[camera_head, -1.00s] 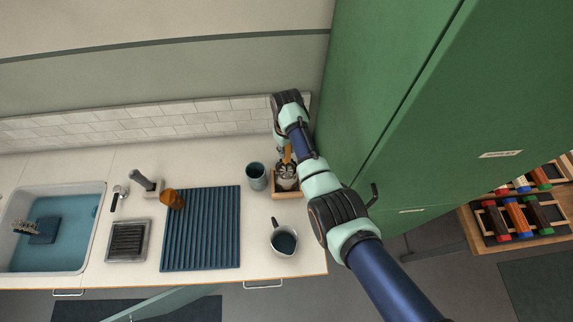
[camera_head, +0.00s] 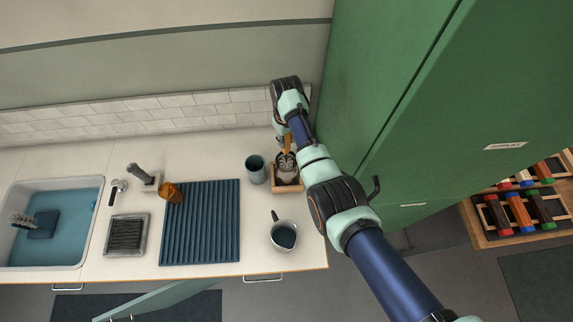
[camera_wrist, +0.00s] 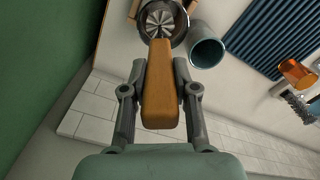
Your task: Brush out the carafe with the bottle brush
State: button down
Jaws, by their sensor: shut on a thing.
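The orange-brown handle (camera_wrist: 161,85) of the bottle brush is between the fingers of my gripper (camera_wrist: 160,68), which is shut on it. The brush's pale bristle head (camera_wrist: 160,18) shows at the far end of the handle, within the round dark rim of the carafe (camera_wrist: 178,36). How deep the bristles sit is hidden. In the head view the carafe (camera_head: 286,174) stands in a small wooden tray (camera_head: 288,188) near the counter's right end. The handle (camera_head: 287,144) rises above it to my gripper (camera_head: 285,138), which is partly hidden by my arm.
A blue-grey cup (camera_head: 255,168) stands close left of the carafe. A small pot (camera_head: 284,236) is in front. A ribbed blue mat (camera_head: 203,225) and amber tumbler (camera_head: 170,192) lie further left, beyond them a water-filled sink (camera_head: 85,225). A green cabinet (camera_head: 420,90) stands close right.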

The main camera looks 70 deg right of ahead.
notch_tip(320, 180, up, 5)
jog(key=p, duration=0.5)
jog(key=shift+r, duration=0.1)
jog(key=shift+f+b, duration=2)
jog(key=shift+f, duration=0.7)
jog(key=shift+r, duration=0.15)
jog(key=shift+s+a+p, duration=0.1)
jog(key=shift+a+p, duration=0.05)
jog(key=shift+p, duration=0.35)
jog(key=shift+s+a+r+p, duration=0.1)
jog(key=shift+s+a+p, duration=0.1)
jog(key=shift+p, duration=0.3)
jog(key=shift+a, duration=0.1)
